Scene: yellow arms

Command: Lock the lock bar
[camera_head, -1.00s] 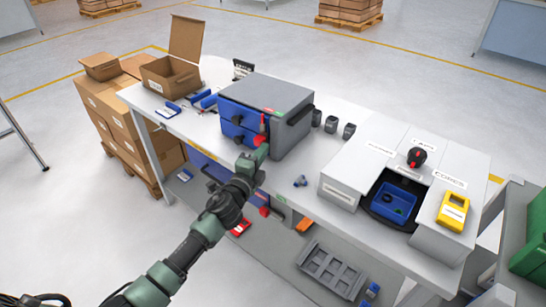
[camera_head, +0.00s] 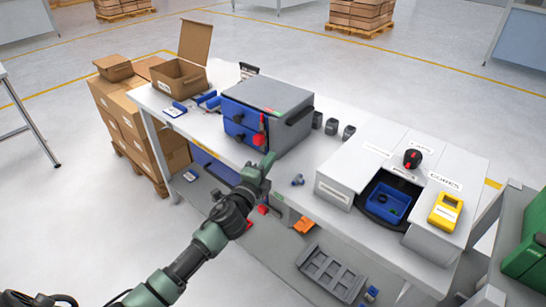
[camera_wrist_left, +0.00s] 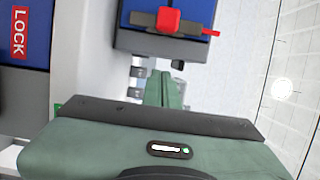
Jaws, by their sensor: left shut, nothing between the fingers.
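The grey and blue cabinet (camera_head: 268,108) stands on the white workbench. Its blue front carries dark knobs and an upright red part (camera_head: 261,132) near the right edge, which looks like the lock bar. In the left wrist view a red block on a dark bar (camera_wrist_left: 168,20) with a thin red end sits on a blue face. A red LOCK label (camera_wrist_left: 19,33) shows at the left there. My left gripper (camera_head: 267,161) is shut and empty, just in front of and below the red part, apart from it. It also shows in the wrist view (camera_wrist_left: 163,80). My right gripper is out of view.
A small blue-grey piece (camera_head: 298,180) lies on the bench right of my gripper. Several dark blocks (camera_head: 331,126) stand right of the cabinet. Grey housings with a blue bin (camera_head: 388,202) and a yellow device (camera_head: 445,211) fill the bench's right end. Cardboard boxes (camera_head: 130,120) stand at left.

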